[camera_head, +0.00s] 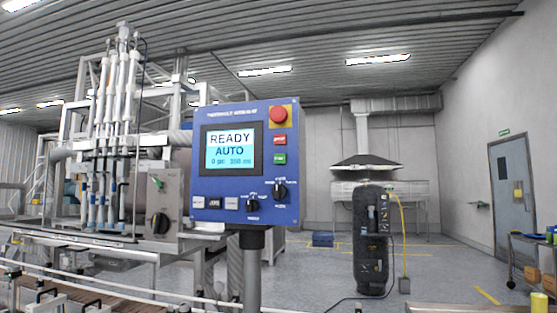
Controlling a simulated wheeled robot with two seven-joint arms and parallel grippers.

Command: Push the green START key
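The green key (279,158) is on the right side of a blue control panel (218,187), just below a red key (279,140). Its label is too small to read surely. A round red mushroom button (279,115) sits above both keys. The panel's screen (231,149) reads READY, AUTO, and a line of small figures. Nothing covers the green key. Neither of my grippers shows in the head view.
Below the keys are black rotary knobs (280,191) and a row of small buttons (215,202). The panel stands on a grey post (251,275). The filler machine (118,150) stands to the left, with rails in front. Open floor (440,270) lies to the right.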

